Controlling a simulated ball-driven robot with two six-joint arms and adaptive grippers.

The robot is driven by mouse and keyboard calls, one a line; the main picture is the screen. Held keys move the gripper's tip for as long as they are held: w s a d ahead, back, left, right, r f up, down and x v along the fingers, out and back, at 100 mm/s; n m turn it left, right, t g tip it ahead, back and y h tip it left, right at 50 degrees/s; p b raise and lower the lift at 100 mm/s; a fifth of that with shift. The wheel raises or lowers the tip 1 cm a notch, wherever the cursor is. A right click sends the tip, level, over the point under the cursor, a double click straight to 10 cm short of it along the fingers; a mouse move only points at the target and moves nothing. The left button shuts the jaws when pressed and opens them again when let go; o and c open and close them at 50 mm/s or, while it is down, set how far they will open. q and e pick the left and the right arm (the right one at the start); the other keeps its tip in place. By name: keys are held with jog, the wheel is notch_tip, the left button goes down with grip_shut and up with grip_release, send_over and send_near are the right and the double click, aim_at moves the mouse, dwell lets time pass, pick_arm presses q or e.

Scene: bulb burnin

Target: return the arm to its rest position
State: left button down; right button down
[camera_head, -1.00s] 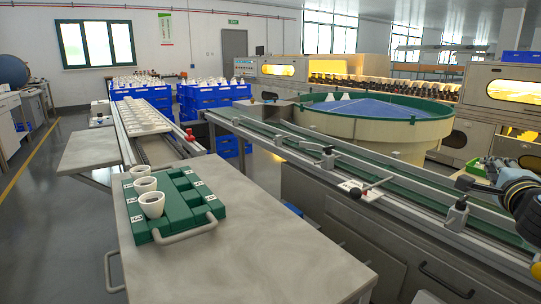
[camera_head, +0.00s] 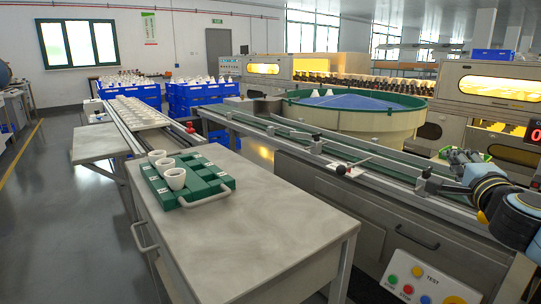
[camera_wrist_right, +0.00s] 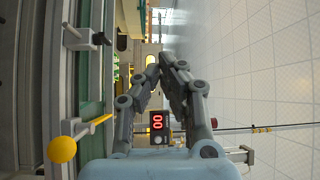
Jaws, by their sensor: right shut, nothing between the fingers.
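My right arm (camera_head: 508,210) comes in at the right edge of the head view, over the right end of the conveyor. My right gripper (camera_head: 452,172) is at its end, above the conveyor rail. The right wrist view shows its two dark fingers (camera_wrist_right: 160,66) brought together at the tips, with nothing held between them. My left arm and left gripper are not in view.
A conveyor (camera_head: 345,158) runs under my right gripper. A control panel (camera_head: 425,283) with coloured buttons is below it. A steel table (camera_head: 255,225) bears a green tray (camera_head: 212,184) with white cups (camera_head: 174,180). A yellow ball (camera_wrist_right: 62,149) shows left in the wrist view.

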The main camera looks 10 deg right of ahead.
jog(key=s+a+n+t+y, duration=0.1)
jog(key=s+a+n+y, duration=0.1)
jog(key=a+n+y, duration=0.55)
jog(key=s+a+n+y, duration=0.3)
jog(key=a+n, duration=0.1)
jog(key=a, duration=0.6)
jog(key=s+a+f+n+g+y, duration=0.3)
jog(key=s+a+f+n+g, duration=0.7)
jog(key=s+a, duration=0.35)
jog(key=s+d+f+g+h, duration=0.3)
jog(key=s+d+h, duration=0.15)
jog(key=s, duration=0.45)
jog(key=s+d+f+g+h, duration=0.3)
jog(key=s+d+h, duration=0.15)
jog(key=s, duration=0.35)
jog(key=s+d+f+y, duration=0.1)
jog(key=s+f, duration=0.1)
jog(key=f, duration=1.1)
jog(key=s+d+f, duration=0.1)
jog(key=d+f, duration=0.1)
jog(key=f, duration=1.2)
jog(key=s+f+g, duration=0.1)
jog(key=s+f, duration=1.3)
jog(key=s, duration=0.4)
jog(key=shift+s+d+f+g, duration=0.15)
jog(key=shift+s+d+g, duration=0.1)
jog(key=shift+s+g, duration=0.15)
